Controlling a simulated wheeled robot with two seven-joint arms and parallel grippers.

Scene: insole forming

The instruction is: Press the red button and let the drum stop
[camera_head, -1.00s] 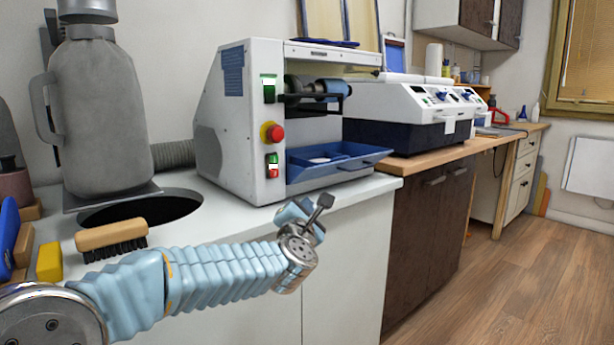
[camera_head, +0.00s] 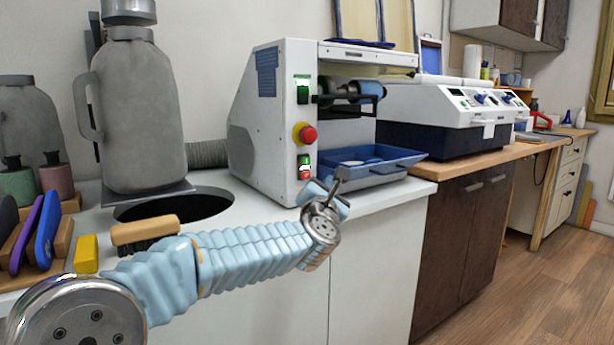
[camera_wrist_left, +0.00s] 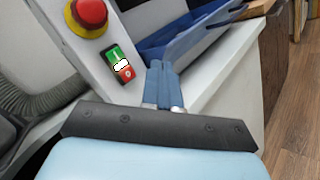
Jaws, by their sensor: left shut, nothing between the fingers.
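The white grinding machine (camera_head: 270,130) stands on the counter. Its front panel carries a red mushroom button (camera_head: 308,134) on a yellow base, also in the left wrist view (camera_wrist_left: 92,12). Below it is a small switch (camera_head: 304,168) with green above red; its red part (camera_wrist_left: 125,72) shows in the left wrist view. The drum (camera_head: 370,89) is a blue roller at the machine's upper front; whether it turns cannot be told. My left gripper (camera_wrist_left: 160,68) is shut and empty, in front of and below the switch, seemingly apart from it. My right gripper is not in view.
A blue tray (camera_head: 400,168) juts from the machine's front, close to my left gripper. A green switch (camera_head: 303,90) sits above the mushroom button. A brush (camera_head: 145,230) and a yellow block (camera_head: 86,254) lie on the counter at left, near a round dark hole (camera_head: 175,206).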

